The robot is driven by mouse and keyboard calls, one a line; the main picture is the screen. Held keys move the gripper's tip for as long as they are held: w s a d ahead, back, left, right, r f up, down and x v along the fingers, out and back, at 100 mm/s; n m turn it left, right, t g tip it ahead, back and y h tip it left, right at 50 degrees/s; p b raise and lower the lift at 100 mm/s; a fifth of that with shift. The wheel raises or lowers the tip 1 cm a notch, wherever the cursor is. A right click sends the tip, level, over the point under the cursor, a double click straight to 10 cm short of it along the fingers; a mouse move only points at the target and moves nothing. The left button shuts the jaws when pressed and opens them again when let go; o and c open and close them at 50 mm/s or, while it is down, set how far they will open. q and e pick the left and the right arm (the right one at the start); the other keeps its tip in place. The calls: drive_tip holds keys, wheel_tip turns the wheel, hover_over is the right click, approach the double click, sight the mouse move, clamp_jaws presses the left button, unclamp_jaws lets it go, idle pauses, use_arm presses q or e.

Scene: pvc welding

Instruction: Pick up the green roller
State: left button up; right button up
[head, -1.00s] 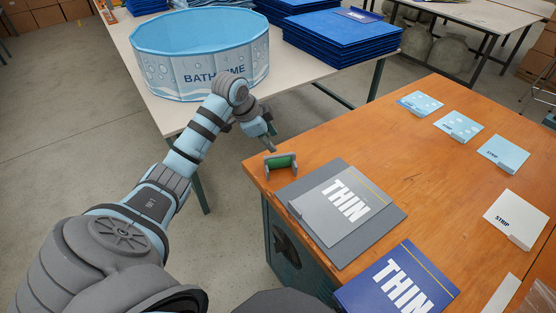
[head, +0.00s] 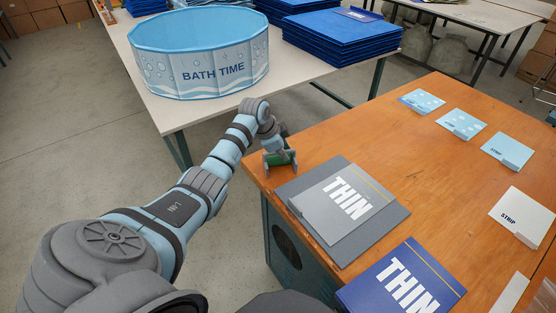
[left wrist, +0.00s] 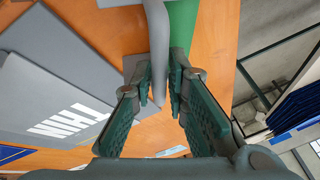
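The green roller (head: 289,156) sits in a small grey holder (head: 268,162) at the near left corner of the orange wooden table. My left gripper (head: 278,149) is over the roller and partly hides it. In the left wrist view the green roller (left wrist: 183,25) lies just beyond the fingertips, to the right of a grey upright of the holder (left wrist: 158,40). The left gripper (left wrist: 163,78) has its fingers apart, one on each side of that upright. Whether either finger touches it is hard to tell. My right gripper is not in view.
A grey board marked THIN (head: 340,205) lies close to the right of the roller, with a blue one (head: 405,283) nearer. Several strip cards (head: 508,150) lie along the table's right part. A bath tub (head: 200,60) stands on the white table behind.

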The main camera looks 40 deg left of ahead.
use_arm(q)
clamp_jaws()
drive_tip(key=shift+r, duration=0.1)
drive_tip(key=shift+r, duration=0.25)
wheel_tip(320, 180, up, 19)
drive_tip(key=p, duration=0.3)
drive_tip(key=shift+r, duration=0.15)
